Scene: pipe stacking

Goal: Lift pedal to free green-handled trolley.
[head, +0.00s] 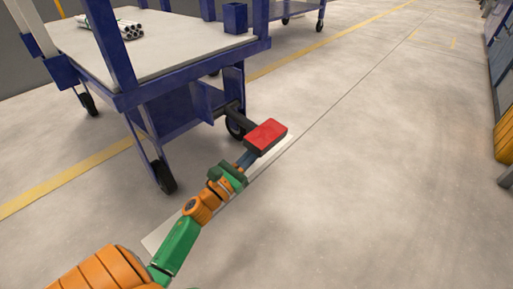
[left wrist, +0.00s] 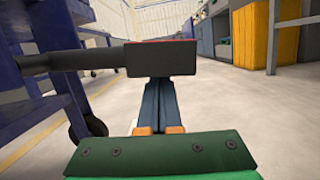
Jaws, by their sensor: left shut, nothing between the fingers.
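A blue trolley (head: 190,100) with a pale top stands at the upper left in the head view; no green handle shows. Its pedal (head: 266,136) has a red top and sticks out on a dark bar beside the near wheel. In the left wrist view the pedal (left wrist: 160,59) is a dark block with a thin red edge on top. My left gripper (head: 246,160) is shut and empty, its tips at the pedal's lower near side. In the left wrist view the fingers (left wrist: 158,90) meet the block's lower edge; the tips are partly hidden, and contact cannot be told. My right gripper is out of view.
A pale strip (head: 160,236) lies on the floor beneath my left arm. Another blue trolley (head: 300,8) stands behind. The floor to the right is clear up to cabinets (head: 504,80).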

